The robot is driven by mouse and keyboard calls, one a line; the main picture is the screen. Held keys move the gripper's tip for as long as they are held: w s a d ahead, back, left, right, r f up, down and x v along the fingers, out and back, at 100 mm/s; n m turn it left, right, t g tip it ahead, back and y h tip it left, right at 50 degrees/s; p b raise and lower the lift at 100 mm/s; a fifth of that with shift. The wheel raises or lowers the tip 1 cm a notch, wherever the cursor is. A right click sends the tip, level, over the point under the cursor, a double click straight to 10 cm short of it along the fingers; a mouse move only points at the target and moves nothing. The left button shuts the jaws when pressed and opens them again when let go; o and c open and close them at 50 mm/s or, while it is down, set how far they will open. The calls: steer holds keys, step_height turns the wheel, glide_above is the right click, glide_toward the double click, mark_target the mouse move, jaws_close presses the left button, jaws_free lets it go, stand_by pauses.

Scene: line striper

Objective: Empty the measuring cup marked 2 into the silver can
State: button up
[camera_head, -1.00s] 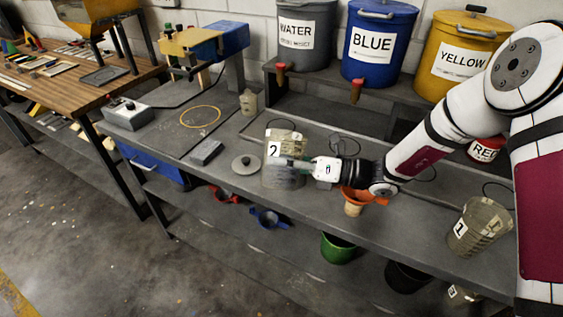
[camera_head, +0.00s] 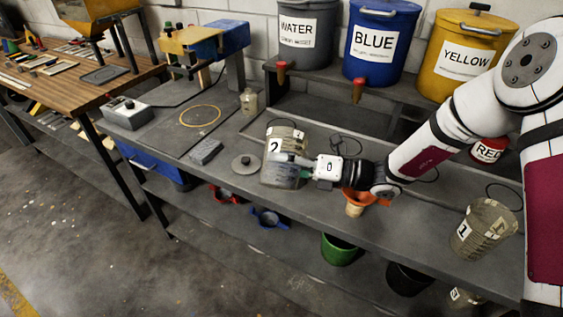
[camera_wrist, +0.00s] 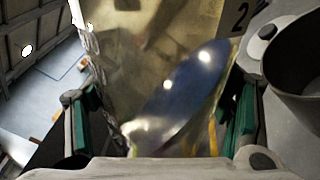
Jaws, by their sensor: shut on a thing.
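The measuring cup marked 2 (camera_head: 284,150) is a clear, yellowish cup held in tilt above the bench. My gripper (camera_head: 304,170) comes from the right and is shut on it. In the wrist view the cup (camera_wrist: 165,45) fills the space between my green-padded fingers (camera_wrist: 160,120), with its number label at the upper right. A dark blue patch, apparently liquid, shows inside the cup. A grey metal container (camera_wrist: 300,70), apparently the silver can, stands open at the right edge of the wrist view. In the head view it is not clearly distinguishable around the cup. Whether anything is pouring cannot be seen.
A round grey lid (camera_head: 246,164) and a grey block (camera_head: 206,151) lie left of the cup. An orange funnel (camera_head: 357,198) sits beneath my wrist. The cup marked 1 (camera_head: 482,228) stands at the right. Labelled buckets (camera_head: 378,45) stand on the raised shelf behind.

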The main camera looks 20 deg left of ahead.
stand_by(0.6)
steer(key=shift+m+p, duration=0.3)
steer(key=shift+m, duration=0.3)
steer(key=shift+w+m, duration=0.1)
steer(key=shift+m, duration=0.5)
stand_by(1.1)
steer(key=shift+w+m, duration=0.15)
steer(key=shift+m, duration=0.45)
steer(key=shift+a, duration=0.1)
stand_by(1.1)
